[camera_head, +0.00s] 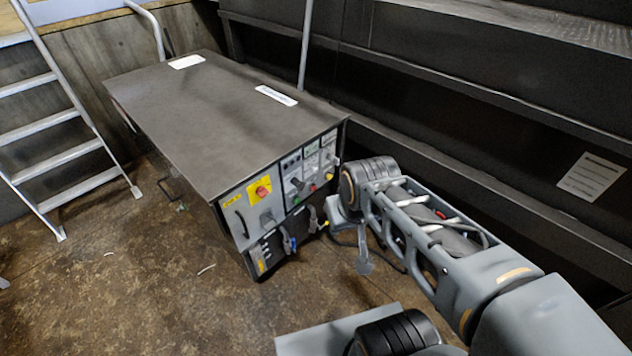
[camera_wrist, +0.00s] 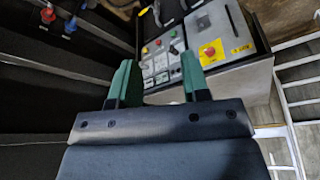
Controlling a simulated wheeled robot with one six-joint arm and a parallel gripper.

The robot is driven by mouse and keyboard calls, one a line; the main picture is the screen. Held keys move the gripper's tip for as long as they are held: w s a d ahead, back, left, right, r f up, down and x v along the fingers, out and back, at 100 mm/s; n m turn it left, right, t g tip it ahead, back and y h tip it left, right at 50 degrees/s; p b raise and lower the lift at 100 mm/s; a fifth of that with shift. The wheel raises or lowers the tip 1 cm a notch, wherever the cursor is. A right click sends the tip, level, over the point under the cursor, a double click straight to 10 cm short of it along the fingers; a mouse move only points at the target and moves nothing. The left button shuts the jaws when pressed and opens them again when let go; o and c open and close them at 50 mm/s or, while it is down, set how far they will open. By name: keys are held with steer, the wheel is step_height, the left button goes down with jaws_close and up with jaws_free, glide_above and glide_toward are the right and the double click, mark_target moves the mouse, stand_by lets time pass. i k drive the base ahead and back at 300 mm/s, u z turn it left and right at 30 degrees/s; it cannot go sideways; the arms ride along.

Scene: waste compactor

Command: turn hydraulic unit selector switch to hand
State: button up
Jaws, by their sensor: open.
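The hydraulic unit is a low dark cabinet (camera_head: 215,105) with a control panel on its front end. No contact with the switch is visible. In the head view I cannot clearly make out the fingers, while my arm reaches in beside the panel's right edge.
A yellow plate with a red emergency button (camera_head: 261,189) is on the panel's left part. Plugs and cables (camera_head: 288,241) hang below the panel. A dark ledged wall (camera_head: 480,110) runs close on the right. A metal ladder (camera_head: 62,155) stands at left. Floor in front is mostly clear.

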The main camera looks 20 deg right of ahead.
mark_target(295, 180)
steer(key=i, duration=0.4)
steer(key=z, duration=0.15)
steer(key=k, duration=0.9)
steer(key=u, duration=1)
steer(key=i, duration=1.55)
steer(key=z, duration=0.75)
